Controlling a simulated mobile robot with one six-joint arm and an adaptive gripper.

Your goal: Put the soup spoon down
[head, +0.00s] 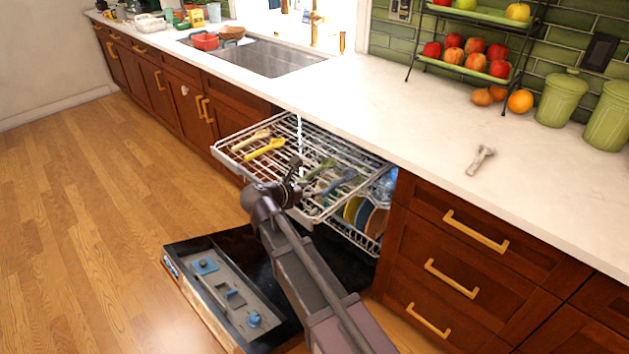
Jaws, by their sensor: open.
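The pulled-out upper rack (236,141) of the dishwasher holds several utensils. A tan utensil (250,140) and a yellow one (264,149) lie at its left. A green utensil (319,170) and a grey-blue one (338,184) lie to the right. I cannot tell which of them is the soup spoon. My gripper (296,167) is open over the middle of the rack, just left of the green utensil. A thin white upright shape (299,132) shows just behind my gripper; I cannot tell what it is. My arm hides part of the rack's front.
The dishwasher door (190,252) is folded down below the rack. Plates (364,214) stand in the lower rack. A grey metal tool (480,160) lies on the white counter (420,130), with clear room around it. Green canisters (561,98) and a fruit stand (465,65) are at the back right.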

